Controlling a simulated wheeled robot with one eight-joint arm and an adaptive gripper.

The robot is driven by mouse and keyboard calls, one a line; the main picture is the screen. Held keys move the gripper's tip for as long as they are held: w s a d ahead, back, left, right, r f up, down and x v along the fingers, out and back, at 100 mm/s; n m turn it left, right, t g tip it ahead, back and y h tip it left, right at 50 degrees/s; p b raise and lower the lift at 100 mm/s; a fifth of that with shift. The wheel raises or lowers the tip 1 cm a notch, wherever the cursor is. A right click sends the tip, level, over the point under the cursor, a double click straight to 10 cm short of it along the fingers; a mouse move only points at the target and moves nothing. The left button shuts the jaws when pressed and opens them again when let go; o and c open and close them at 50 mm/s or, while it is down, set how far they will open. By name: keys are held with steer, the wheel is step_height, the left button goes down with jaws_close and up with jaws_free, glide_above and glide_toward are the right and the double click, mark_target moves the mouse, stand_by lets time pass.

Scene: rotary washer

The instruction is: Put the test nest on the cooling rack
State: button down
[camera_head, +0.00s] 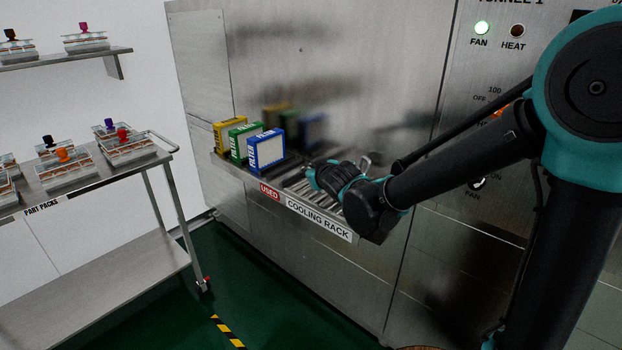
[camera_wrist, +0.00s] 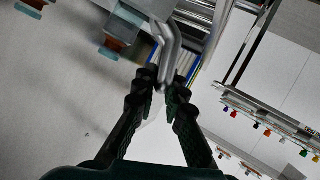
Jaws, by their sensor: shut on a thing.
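My gripper (camera_wrist: 166,90) is shut on a bent grey metal handle (camera_wrist: 172,48) in the wrist view. The handle appears to be that of the test nest, whose body I cannot make out clearly. In the head view, a metal loop (camera_head: 368,160) shows just behind my wrist, and my fingers are mostly hidden. The cooling rack (camera_head: 295,187) is a shelf of metal rollers with a labelled front edge on the tunnel's side. My wrist is over its right part and hides much of it. I cannot tell whether the nest touches the rollers.
Yellow (camera_head: 229,133), green (camera_head: 243,144) and blue (camera_head: 266,151) boxes stand left of the rollers, by a red USED label (camera_head: 269,191). A cart (camera_head: 60,196) with several part packs is at left. The steel tunnel wall (camera_head: 330,60) rises behind the rack.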

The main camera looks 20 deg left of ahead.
step_height(320, 180, down, 2)
steer(key=shift+f, duration=0.15)
steer(key=shift+w+f, duration=0.2)
steer(key=shift+f, duration=0.2)
steer(key=c, duration=1.6)
jaws_free()
steer(key=shift+s+d, duration=0.1)
steer(key=shift+v, duration=5.95)
